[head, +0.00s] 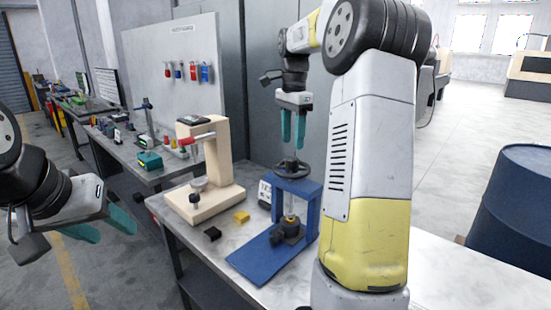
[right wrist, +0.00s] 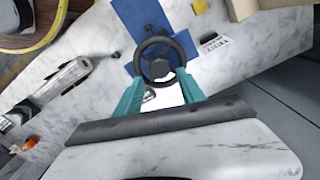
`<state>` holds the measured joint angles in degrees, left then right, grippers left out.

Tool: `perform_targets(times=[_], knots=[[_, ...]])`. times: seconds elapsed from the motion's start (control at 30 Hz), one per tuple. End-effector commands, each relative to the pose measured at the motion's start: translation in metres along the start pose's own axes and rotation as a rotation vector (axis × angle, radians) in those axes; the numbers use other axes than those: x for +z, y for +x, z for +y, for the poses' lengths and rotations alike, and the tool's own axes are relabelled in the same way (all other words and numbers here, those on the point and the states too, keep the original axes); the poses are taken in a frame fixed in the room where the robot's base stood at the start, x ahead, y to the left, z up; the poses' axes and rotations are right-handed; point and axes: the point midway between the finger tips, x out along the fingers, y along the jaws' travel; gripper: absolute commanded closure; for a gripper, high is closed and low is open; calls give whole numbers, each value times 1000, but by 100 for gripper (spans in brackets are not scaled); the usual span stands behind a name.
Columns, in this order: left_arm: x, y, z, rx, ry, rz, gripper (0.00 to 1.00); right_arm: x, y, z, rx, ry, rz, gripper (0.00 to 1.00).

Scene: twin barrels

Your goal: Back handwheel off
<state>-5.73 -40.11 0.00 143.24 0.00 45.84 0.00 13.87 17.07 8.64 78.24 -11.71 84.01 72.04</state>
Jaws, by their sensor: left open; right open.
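The black handwheel (head: 293,171) sits on top of the blue press frame (head: 312,205), which stands on the bench. My right gripper (head: 293,146) points down just above the handwheel, open and empty, with its teal fingers apart. In the right wrist view the handwheel (right wrist: 160,67) lies beyond and between the two fingertips, and its rim and spokes show. I cannot tell there whether a finger touches it. Below the wheel, a dark clamp-like part with a brass piece (head: 290,228) sits inside the frame. My left gripper (head: 118,228) is open and empty, off the bench at the left.
A beige press with a red handle (head: 225,165) stands left of the blue frame. A blue barrel (head: 515,205) stands at the right.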

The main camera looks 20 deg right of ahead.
Motion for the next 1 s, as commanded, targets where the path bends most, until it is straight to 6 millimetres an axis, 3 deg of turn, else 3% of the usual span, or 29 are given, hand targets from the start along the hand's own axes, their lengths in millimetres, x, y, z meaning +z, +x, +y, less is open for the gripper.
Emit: perform_targets(times=[0.2, 0.4, 0.77, 1.0], knots=[[0, 0, 0, 0, 0, 0, 51, 0, 36, 1, 4, -1, -1, 53], [0, 0, 0, 0, 0, 0, 51, 0, 61, 1, 2, -3, -1, 53], [0, 0, 0, 0, 0, 0, 51, 0, 67, 0, 0, -4, 0, 53], [0, 0, 0, 0, 0, 0, 51, 0, 67, 0, 0, -4, 0, 98]])
